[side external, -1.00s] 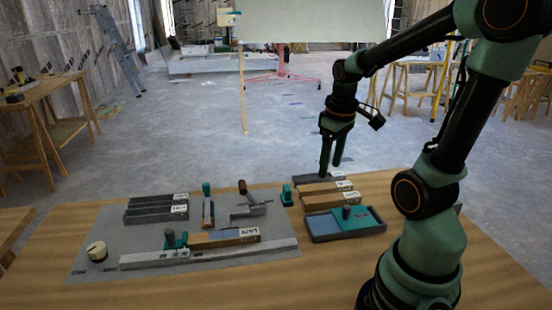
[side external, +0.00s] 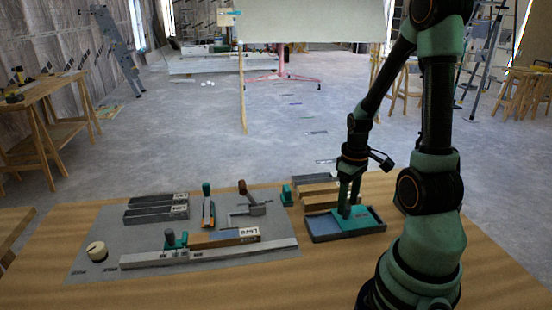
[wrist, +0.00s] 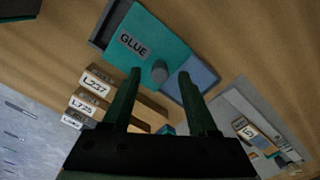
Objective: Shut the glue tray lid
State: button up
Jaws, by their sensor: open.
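The glue tray (side external: 313,238) is a dark, shallow box at the right of the table. Its teal sliding lid (side external: 370,222) covers the right part, and a blue surface shows uncovered at the left. In the wrist view the lid (wrist: 150,35) is labelled GLUE, with a round grey knob (wrist: 159,72), and the blue part (wrist: 197,77) lies beside it. My gripper (side external: 349,211) is open, pointing down over the lid. In the wrist view its fingers (wrist: 159,73) stand either side of the knob with gaps; contact cannot be told.
Labelled blocks (side external: 320,200) lie just behind the tray. A grey board (side external: 110,235) at left carries a dial (side external: 97,251), bars, handled tools and a long rail (side external: 210,257). Bare wood (side external: 330,275) lies in front of the tray.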

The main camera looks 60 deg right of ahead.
jog(key=shift+f, duration=1.15)
grip_shut()
dwell(0.7)
